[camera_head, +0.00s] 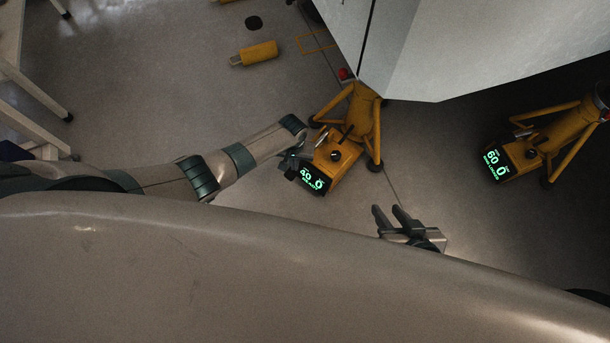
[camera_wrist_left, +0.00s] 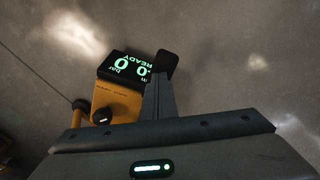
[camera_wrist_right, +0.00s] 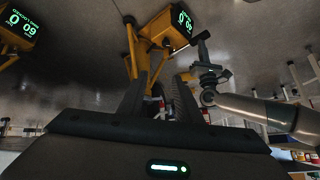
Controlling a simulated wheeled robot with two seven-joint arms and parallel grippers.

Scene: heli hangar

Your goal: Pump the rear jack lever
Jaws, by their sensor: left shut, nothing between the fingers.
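A yellow jack (camera_head: 340,155) with a lit display reading READY stands below the grey hull. A short dark rod, perhaps its lever, shows on top by a black knob (camera_head: 335,156). My left gripper (camera_head: 292,170) is shut and empty beside the display's left edge. In the left wrist view, its fingers (camera_wrist_left: 160,92) partly cover the jack's display (camera_wrist_left: 122,66); whether they touch it I cannot tell. My right gripper (camera_head: 391,215) is open and empty, apart from the jack, to its lower right. Its spread fingers also show in the right wrist view (camera_wrist_right: 158,95).
A second yellow jack (camera_head: 530,145) with a lit display stands at the right. The grey hull (camera_head: 450,50) hangs over the top right. A yellow cylinder (camera_head: 258,54) lies on the floor. A pale frame (camera_head: 30,85) stands at the left. Floor between the jacks is clear.

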